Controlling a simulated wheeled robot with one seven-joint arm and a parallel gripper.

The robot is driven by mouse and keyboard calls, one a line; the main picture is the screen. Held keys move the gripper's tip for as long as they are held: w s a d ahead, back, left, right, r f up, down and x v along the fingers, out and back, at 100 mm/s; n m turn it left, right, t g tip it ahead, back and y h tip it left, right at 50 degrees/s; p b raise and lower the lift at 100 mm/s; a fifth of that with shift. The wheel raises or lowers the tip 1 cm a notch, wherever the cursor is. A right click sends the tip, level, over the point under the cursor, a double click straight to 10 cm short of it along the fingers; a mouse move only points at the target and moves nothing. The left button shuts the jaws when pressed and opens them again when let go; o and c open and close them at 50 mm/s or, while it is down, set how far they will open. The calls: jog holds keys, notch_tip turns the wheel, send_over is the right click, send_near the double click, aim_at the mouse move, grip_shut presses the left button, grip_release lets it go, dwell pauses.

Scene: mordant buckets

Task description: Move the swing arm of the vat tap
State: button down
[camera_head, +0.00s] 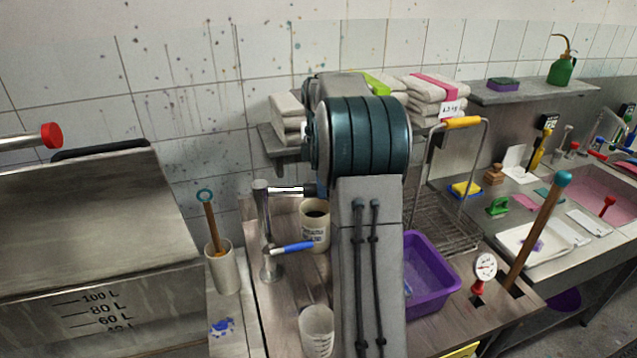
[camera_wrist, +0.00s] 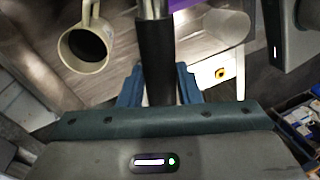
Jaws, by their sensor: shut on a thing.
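The vat tap (camera_head: 268,235) stands upright on the worktop in the head view, a metal post with a blue lever (camera_head: 292,248). Its swing arm (camera_head: 285,190) reaches from the post's top to the right, and its end passes behind my arm. In the wrist view, the dark sleeve of the swing arm (camera_wrist: 154,55) runs down between the blue-green fingers of my gripper (camera_wrist: 158,86), which is shut on it. Bare metal shows above the sleeve. My arm hides the gripper in the head view.
A clear beaker (camera_head: 317,330) stands in front. A purple tub (camera_head: 432,285) lies right of my arm, the steel vat (camera_head: 90,220) at left.

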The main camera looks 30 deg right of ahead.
jog(key=shift+w, duration=0.1)
jog(key=c, duration=1.1)
grip_release()
jog(key=shift+a, duration=0.1)
jog(key=shift+o, duration=0.2)
notch_tip(320, 180, up, 14)
jog(key=w+d, duration=0.1)
jog(key=w, duration=0.1)
jog(key=shift+w+f, duration=0.2)
jog(key=shift+d, duration=0.1)
